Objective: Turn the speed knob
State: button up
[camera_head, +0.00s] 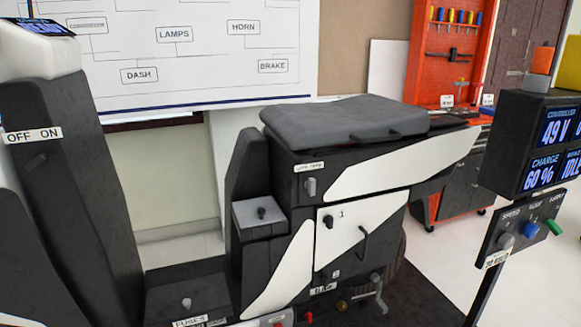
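The speed knob (506,241) is a small grey knob under the label "SPEED". It sits at the left of a dark control panel (492,262) on a post at the right of the head view. A blue knob (530,230) and a green knob (553,226) sit to its right on the same panel. Nothing covers the speed knob. My gripper does not show in the head view.
A display box (529,145) above the panel reads 49 V and 60 %. A scooter-like chassis with a grey seat (345,120) fills the middle. A red tool cabinet (452,50) stands behind. Pale floor (440,250) shows between chassis and panel.

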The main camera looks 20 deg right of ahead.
aim_at(506, 241)
jog(key=k+l+z, duration=0.25)
jog(key=k, duration=0.2)
jog(key=z, duration=1.3)
jog(key=i+l+z, duration=0.25)
jog(key=i+z, duration=0.15)
jog(key=i+l+z, duration=0.1)
jog(key=i+z, duration=0.25)
jog(key=i, duration=0.1)
